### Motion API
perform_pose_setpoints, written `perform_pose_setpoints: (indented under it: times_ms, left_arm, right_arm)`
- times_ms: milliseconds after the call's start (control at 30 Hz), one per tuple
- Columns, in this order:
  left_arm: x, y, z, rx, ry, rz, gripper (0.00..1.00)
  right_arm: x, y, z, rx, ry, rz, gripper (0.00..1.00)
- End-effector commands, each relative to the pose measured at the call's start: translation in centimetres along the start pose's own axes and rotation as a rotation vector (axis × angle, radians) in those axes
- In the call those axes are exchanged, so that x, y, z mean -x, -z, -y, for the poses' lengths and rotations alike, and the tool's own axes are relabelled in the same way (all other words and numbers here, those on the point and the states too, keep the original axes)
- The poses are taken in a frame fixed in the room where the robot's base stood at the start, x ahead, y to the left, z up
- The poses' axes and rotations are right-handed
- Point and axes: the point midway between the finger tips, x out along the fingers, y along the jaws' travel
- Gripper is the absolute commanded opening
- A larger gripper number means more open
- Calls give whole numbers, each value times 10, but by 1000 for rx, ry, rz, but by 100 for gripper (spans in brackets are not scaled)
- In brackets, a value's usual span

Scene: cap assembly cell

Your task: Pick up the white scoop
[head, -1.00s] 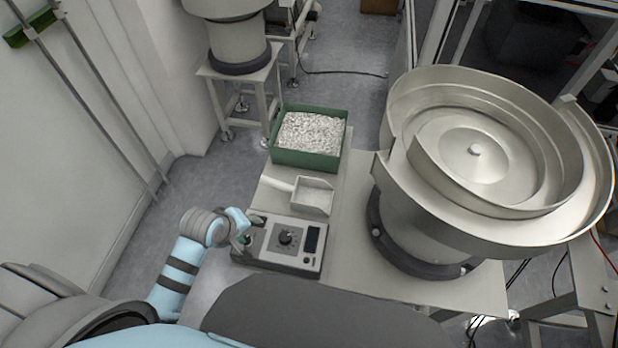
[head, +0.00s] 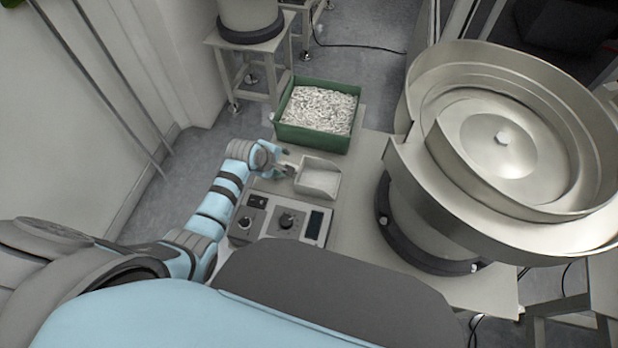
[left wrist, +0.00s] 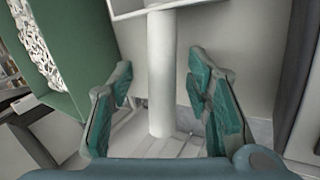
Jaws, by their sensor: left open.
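The white scoop (head: 318,178) lies on the table between the green bin and the control box, its square bowl towards the right and its handle towards the left. My left gripper (head: 284,166) is at the handle end, which it partly hides in the head view. In the left wrist view the open left gripper (left wrist: 160,78) has one finger on each side of the scoop's round handle (left wrist: 162,60). Gaps show between the handle and both fingers. The bowl's edge is at the top of that view. My right gripper is not in view.
The green bin (head: 312,138) full of small white parts stands just behind the scoop. The control box (head: 277,222) with a knob is in front of it. A large metal bowl feeder (head: 440,220) stands to the right. Bare table lies between scoop and feeder.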

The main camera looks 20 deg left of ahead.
Motion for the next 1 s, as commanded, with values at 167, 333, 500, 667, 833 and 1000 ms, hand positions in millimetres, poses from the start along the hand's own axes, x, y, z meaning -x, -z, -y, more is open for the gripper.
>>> perform_pose_setpoints:
  times_ms: [167,333,500,667,833,1000]
  left_arm:
    - [-16,1,2,1,1,-2,45]
    - [-14,1,2,1,1,-2,37]
    - [-14,1,2,1,1,-2,9]
    - [-14,1,2,1,1,-2,0]
    - [-14,1,2,1,1,-2,0]
    - [-6,1,-4,0,-1,-2,0]
  right_arm:
    - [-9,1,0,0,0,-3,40]
    - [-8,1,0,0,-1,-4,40]
    - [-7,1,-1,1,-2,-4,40]
    - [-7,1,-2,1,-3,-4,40]
    - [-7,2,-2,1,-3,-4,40]
    - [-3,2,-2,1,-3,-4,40]
